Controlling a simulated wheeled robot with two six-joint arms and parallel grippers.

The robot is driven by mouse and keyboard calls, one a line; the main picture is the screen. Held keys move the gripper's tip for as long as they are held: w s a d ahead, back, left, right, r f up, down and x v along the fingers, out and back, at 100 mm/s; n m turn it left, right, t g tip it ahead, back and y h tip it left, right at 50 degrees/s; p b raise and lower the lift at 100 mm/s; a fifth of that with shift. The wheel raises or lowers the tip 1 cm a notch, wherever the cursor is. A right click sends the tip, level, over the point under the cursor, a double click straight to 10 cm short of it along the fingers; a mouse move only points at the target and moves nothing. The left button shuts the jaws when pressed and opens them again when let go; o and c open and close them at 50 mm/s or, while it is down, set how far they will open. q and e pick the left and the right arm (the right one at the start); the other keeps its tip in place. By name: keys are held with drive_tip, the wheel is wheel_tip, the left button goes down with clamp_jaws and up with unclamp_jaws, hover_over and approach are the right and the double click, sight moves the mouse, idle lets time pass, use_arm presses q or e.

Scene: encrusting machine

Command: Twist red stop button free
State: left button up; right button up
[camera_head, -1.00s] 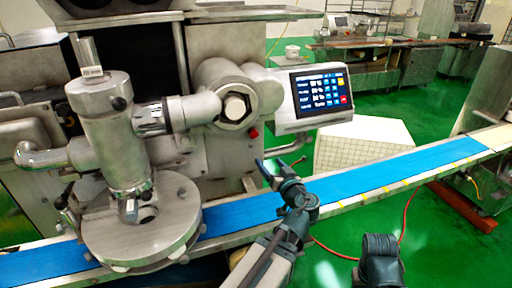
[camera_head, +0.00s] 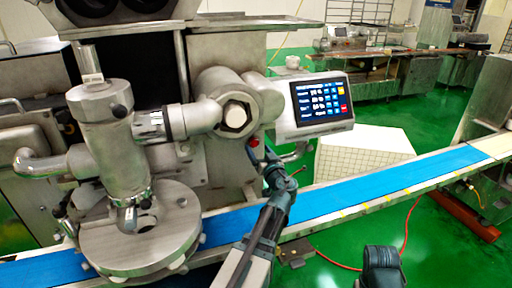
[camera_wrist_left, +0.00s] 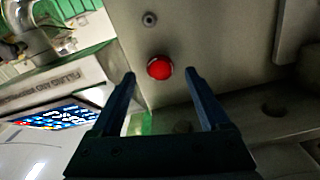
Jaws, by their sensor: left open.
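The red stop button (camera_head: 254,141) is on the grey metal front of the machine, below and left of the touch screen. My left gripper (camera_head: 262,152) is close in front of it and partly overlaps it in the head view. In the left wrist view the round red button (camera_wrist_left: 160,68) shows whole, between and just beyond the tips of the two dark fingers (camera_wrist_left: 160,74). The fingers are apart and nothing is between them; I see no contact with the button.
The touch screen (camera_head: 321,103) sits close above right of my left gripper. The blue conveyor belt (camera_head: 355,186) runs below. A steel pipe assembly (camera_head: 112,150) and round turntable (camera_head: 140,243) are to the left. Open green floor lies beyond the belt.

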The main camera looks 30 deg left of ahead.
sight(255, 144)
use_arm(q)
drive_tip(key=shift+x, duration=1.5)
clamp_jaws()
